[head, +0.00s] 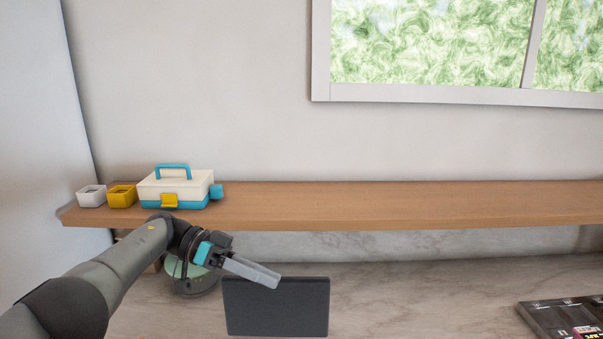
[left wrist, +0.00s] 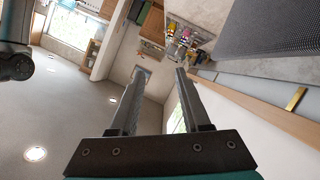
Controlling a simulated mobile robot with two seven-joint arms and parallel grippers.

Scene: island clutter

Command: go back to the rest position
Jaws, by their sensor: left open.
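My left gripper (head: 262,272) reaches in from the left in the head view, over the marble counter and in front of the wooden shelf. Its fingers point to the right, just above the top edge of a dark upright panel (head: 277,308). In the left wrist view the two fingers (left wrist: 158,72) stand apart with nothing between them, so the gripper is open and empty. I cannot tell whether it touches the panel. My right gripper is in neither view.
The wooden shelf (head: 400,205) holds a white and blue toolbox (head: 175,188), a yellow box (head: 122,197) and a white box (head: 91,196). A greenish round object (head: 190,279) is partly hidden behind my arm. A dark tray (head: 565,318) lies at the right. The counter between is clear.

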